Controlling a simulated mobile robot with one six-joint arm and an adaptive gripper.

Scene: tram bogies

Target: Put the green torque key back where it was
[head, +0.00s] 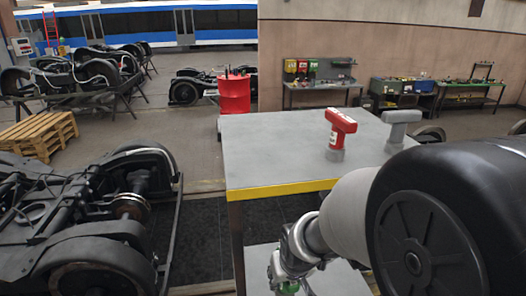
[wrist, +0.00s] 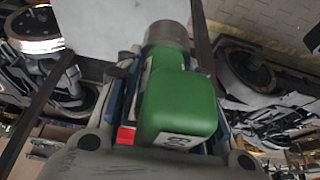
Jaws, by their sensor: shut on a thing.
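The green torque key (wrist: 178,105) fills the middle of the wrist view, with a grey cylindrical end and a white label. My gripper is shut on it. In the head view my gripper (head: 284,272) is low, in front of the table's yellow edge, and only a bit of the green key (head: 287,288) shows at the bottom. A red torque key (head: 340,131) stands upright on the grey table (head: 275,150). A grey T-shaped tool (head: 401,127) stands to its right, partly behind my arm. No spot for the green key can be made out.
A lower shelf (head: 262,262) shows under the tabletop. The tabletop's left part is clear. A bogie (head: 90,220) stands at left, with a wooden pallet (head: 40,134) behind it. A red drum (head: 234,95) stands behind the table, and workbenches (head: 320,85) line the far wall.

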